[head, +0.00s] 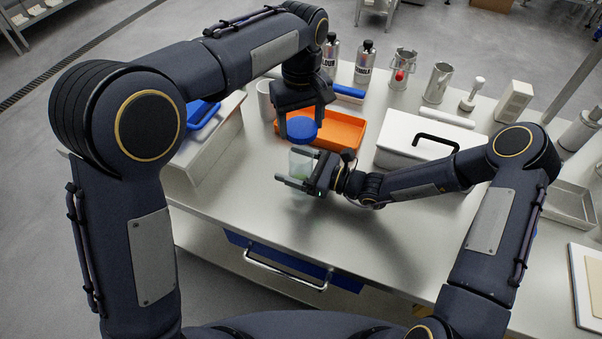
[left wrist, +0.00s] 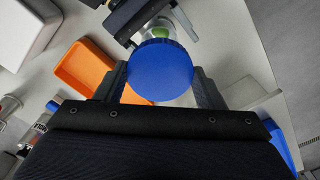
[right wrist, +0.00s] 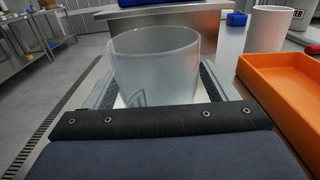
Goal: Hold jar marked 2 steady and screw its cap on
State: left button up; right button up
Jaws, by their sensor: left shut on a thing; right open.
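A round blue cap (head: 301,129) is held by my left gripper (left wrist: 160,88), which is shut on its sides; the cap also fills the middle of the left wrist view (left wrist: 161,70). A translucent jar (head: 301,163) with something green inside stands on the table just below the cap, apart from it in the head view. My right gripper (head: 290,170) is low at the jar, open, with its fingers on either side of it. In the right wrist view the open-topped jar (right wrist: 155,65) stands between the fingers. No number on it is readable.
An orange tray (head: 345,131) lies behind the jar. A white box (head: 400,132) with a black handle stands right of it. A white cup (head: 265,100), bottles (head: 364,62) and metal jugs (head: 437,82) stand farther back. The table front (head: 240,205) is clear.

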jog(key=c, duration=1.5)
pick_arm(q)
send_over(301, 148)
jog(key=s, duration=0.3)
jog(key=shift+w+f, duration=0.1)
jog(key=shift+f, duration=2.4)
jog(key=shift+f, duration=0.85)
jog(key=shift+f, duration=0.6)
